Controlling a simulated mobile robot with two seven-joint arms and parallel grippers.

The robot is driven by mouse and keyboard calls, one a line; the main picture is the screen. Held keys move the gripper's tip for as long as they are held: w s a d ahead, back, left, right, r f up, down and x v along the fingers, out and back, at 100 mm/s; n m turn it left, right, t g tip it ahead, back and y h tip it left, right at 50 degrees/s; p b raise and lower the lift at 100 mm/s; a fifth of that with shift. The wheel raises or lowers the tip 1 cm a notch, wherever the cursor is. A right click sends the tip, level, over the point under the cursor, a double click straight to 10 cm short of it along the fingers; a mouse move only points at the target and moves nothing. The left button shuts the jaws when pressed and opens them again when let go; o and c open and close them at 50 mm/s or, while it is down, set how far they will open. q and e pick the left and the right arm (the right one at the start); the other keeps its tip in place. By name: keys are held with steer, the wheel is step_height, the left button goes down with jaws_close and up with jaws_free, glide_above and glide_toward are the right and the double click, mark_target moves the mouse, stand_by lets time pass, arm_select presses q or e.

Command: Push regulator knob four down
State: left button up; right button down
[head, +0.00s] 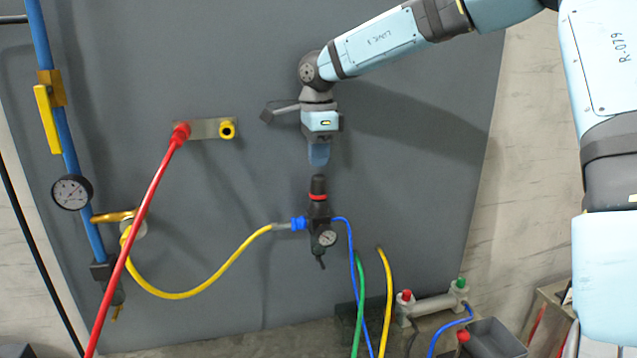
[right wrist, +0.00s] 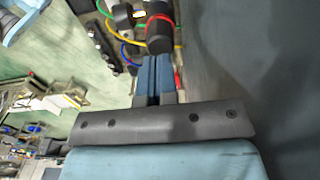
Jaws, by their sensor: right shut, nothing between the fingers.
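A black regulator (head: 318,213) stands upright in front of the grey panel. Its black knob (head: 318,185) is on top, with a red ring below it. I see one such knob and cannot read a number on it. My left gripper is not in view.
A round gauge (head: 327,238) sits on the regulator's front. A yellow hose (head: 200,285) joins its left side through a blue fitting (head: 298,223). A red hose (head: 145,215) runs from a wall plate (head: 205,129) at left. Blue, green and yellow hoses hang below right.

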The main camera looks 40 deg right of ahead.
steer(key=shift+f+b, duration=1.05)
steer(key=shift+f, duration=0.4)
steer(key=shift+r, duration=0.15)
steer(key=shift+r+p, duration=1.7)
steer(key=shift+r, duration=1.25)
steer(key=shift+s+f, duration=0.1)
